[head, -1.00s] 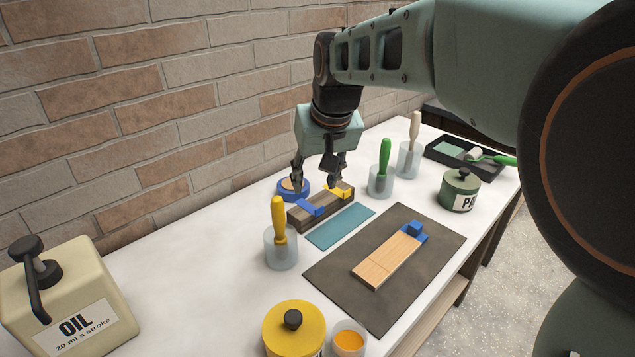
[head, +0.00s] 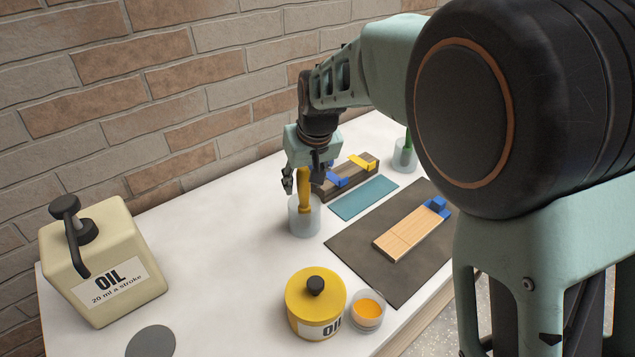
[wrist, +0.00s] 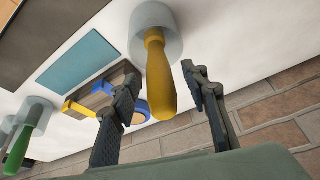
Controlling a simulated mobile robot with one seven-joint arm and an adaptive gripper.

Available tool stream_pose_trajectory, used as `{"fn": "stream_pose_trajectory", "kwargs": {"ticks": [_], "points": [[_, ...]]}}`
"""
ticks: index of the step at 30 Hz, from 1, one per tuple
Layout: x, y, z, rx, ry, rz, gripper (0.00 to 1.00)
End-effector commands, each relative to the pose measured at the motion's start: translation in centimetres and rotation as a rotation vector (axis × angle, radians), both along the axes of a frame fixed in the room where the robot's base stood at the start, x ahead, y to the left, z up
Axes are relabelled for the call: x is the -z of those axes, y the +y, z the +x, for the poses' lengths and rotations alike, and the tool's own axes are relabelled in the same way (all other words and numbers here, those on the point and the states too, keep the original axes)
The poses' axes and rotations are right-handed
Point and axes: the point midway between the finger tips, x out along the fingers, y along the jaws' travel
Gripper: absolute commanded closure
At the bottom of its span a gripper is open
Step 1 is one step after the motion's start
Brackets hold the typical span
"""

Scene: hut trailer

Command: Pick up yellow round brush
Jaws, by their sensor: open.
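The yellow round brush (head: 304,188) stands handle up in a clear glass jar (head: 305,221) on the white table. In the wrist view its yellow handle (wrist: 160,80) points between the two dark fingers of my gripper (wrist: 162,108), with a gap on each side. My gripper (head: 302,181) is open and empty at the handle's upper part, just above the jar. The brush's lower end is inside the jar (wrist: 150,25) and cannot be made out.
A wooden rack (head: 347,178) with blue and yellow clips stands close behind the jar. A yellow oil tin (head: 302,298), an orange-filled cup (head: 368,318) and an oil can (head: 108,255) stand nearer. A brick wall (head: 180,100) runs behind.

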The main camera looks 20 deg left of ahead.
Motion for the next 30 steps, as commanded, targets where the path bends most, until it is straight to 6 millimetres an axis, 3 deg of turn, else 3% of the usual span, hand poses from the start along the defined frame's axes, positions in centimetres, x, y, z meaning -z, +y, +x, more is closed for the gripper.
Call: {"fn": "stream_pose_trajectory", "kwargs": {"ticks": [10, 21, 30], "points": [[0.82, 0.28, 0.28, 0.0, -0.001, 0.001, 0.58], [0.79, 0.27, 0.27, 0.0, -0.001, 0.001, 0.99], [0.44, 0.31, 0.31, 0.0, -0.003, 0.003, 1.0]]}}
